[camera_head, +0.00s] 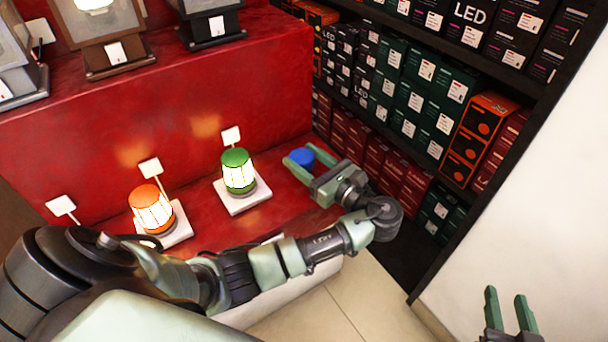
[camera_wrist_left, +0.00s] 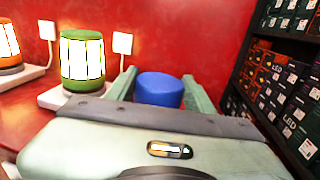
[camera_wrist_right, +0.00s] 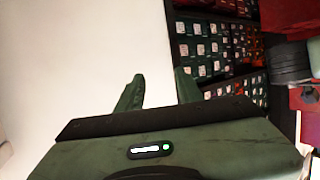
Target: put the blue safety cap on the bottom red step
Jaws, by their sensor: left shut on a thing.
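The blue safety cap (camera_head: 301,157) is between the fingers of my left gripper (camera_head: 304,172), over the right end of the bottom red step (camera_head: 285,190). In the left wrist view the cap (camera_wrist_left: 160,90) sits between both fingers, and my left gripper (camera_wrist_left: 158,92) is shut on it. Its underside is hidden, so I cannot tell whether it touches the step. My right gripper (camera_head: 508,308) is open and empty at the lower right, away from the step; it also shows in the right wrist view (camera_wrist_right: 158,92).
A green lamp (camera_head: 238,171) and an orange lamp (camera_head: 152,208) stand on white bases on the bottom step, left of the cap. Shelves of boxes (camera_head: 410,100) rise close on the right. More lanterns (camera_head: 105,35) stand on the upper red step.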

